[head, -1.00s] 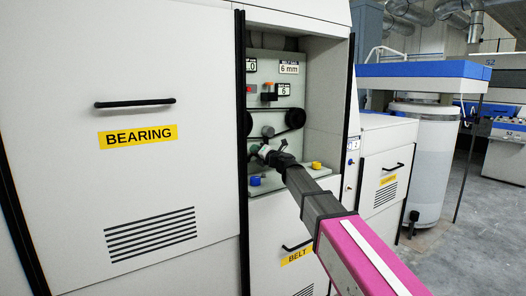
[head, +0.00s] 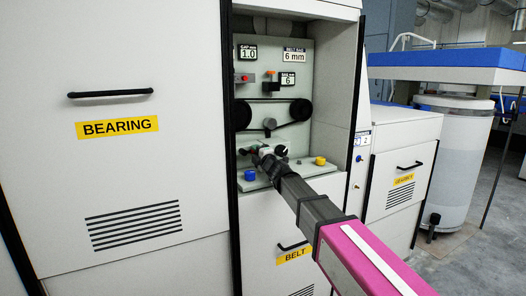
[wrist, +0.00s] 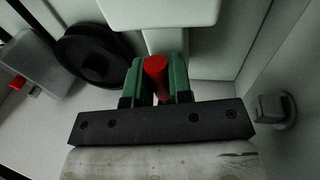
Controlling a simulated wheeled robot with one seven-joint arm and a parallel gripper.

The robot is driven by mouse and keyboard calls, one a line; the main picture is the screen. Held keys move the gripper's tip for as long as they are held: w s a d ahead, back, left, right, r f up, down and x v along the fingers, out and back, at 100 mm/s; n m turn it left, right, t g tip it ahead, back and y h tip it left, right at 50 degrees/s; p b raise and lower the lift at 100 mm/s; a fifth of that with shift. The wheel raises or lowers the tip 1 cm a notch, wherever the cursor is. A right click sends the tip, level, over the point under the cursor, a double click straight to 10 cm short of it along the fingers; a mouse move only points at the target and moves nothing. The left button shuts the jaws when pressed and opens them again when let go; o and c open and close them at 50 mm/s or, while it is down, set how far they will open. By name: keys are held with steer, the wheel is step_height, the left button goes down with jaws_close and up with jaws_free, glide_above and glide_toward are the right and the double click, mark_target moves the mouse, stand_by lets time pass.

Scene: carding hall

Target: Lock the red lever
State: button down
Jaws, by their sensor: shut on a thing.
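The red lever (wrist: 157,75) shows in the wrist view as a red, rounded grip between the two green-padded fingers of my gripper (wrist: 158,84). The fingers are shut on it, one on each side. Its lower part is hidden between the fingers. In the head view my gripper (head: 260,152) is at the lower part of the open machine bay, just under the belt and pulleys. The lever cannot be made out there behind the gripper.
A black belt on pulleys (head: 297,109) runs above my gripper. A blue knob (head: 249,175) and a yellow knob (head: 320,161) stand on the ledge. Gauge signs (head: 294,56) are higher up. The bay's right wall (head: 344,90) is close. A second red part (wrist: 18,82) shows at left.

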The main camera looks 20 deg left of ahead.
steer(key=shift+f, duration=0.1)
stand_by(0.4)
steer(key=c, duration=1)
jaws_free()
steer(key=shift+c, duration=0.2)
steer(key=v, duration=1.1)
steer(key=shift+a, duration=0.1)
